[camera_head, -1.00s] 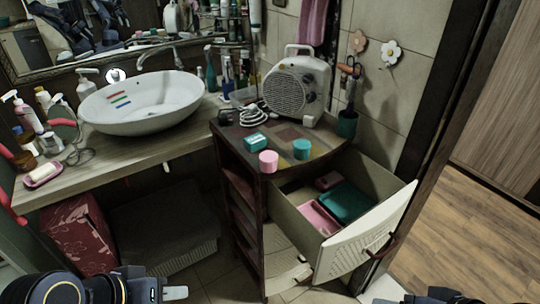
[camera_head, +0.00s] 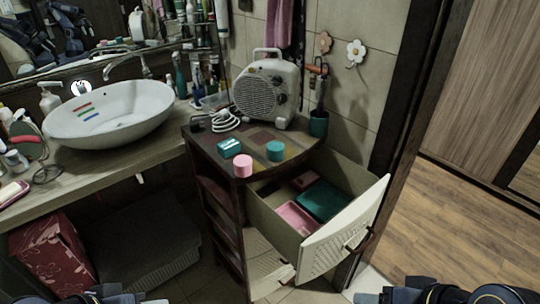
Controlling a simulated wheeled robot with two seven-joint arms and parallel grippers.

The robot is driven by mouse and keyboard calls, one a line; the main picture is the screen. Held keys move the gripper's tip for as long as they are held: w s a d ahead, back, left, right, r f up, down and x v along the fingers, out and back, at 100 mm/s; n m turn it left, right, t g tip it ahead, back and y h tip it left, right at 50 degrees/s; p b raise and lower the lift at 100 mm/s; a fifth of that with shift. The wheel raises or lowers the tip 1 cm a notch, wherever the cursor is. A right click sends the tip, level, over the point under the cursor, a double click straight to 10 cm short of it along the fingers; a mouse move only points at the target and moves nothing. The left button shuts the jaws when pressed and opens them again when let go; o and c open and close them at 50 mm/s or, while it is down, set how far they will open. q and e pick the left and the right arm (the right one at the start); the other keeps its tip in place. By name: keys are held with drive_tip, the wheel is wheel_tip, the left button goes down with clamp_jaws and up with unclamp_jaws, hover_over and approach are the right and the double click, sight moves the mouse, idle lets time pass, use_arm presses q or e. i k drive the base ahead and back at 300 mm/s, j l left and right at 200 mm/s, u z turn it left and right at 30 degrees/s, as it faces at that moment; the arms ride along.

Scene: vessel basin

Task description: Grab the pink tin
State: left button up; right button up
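The pink tin (camera_head: 243,166) is a small round tin standing upright on the front edge of the dark cabinet top (camera_head: 203,140). A teal round tin (camera_head: 275,151) stands to its right, and a teal box (camera_head: 229,147) lies just behind and left of it. My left gripper (camera_head: 155,301) barely shows at the bottom edge, well below and left of the pink tin. My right gripper (camera_head: 366,298) shows at the bottom right, in front of the drawer and apart from the tin. The opening of both grippers is too cut off to judge.
The cabinet's drawer (camera_head: 347,232) stands open, with a pink tray (camera_head: 296,217) and a teal tray (camera_head: 322,200) inside. A white fan heater (camera_head: 268,92) stands behind the tins. The washbasin (camera_head: 110,113) is at left. Open wooden floor (camera_head: 465,225) lies at right.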

sight(242, 164)
drive_tip(key=i+j+z, duration=0.25)
drive_tip(key=j, duration=0.35)
drive_tip(key=i+j+z, duration=0.1)
drive_tip(key=i+j, duration=0.15)
drive_tip(key=i+j+z, duration=0.15)
drive_tip(key=j, duration=0.3)
drive_tip(key=i+j+z, duration=0.1)
drive_tip(key=j, duration=0.25)
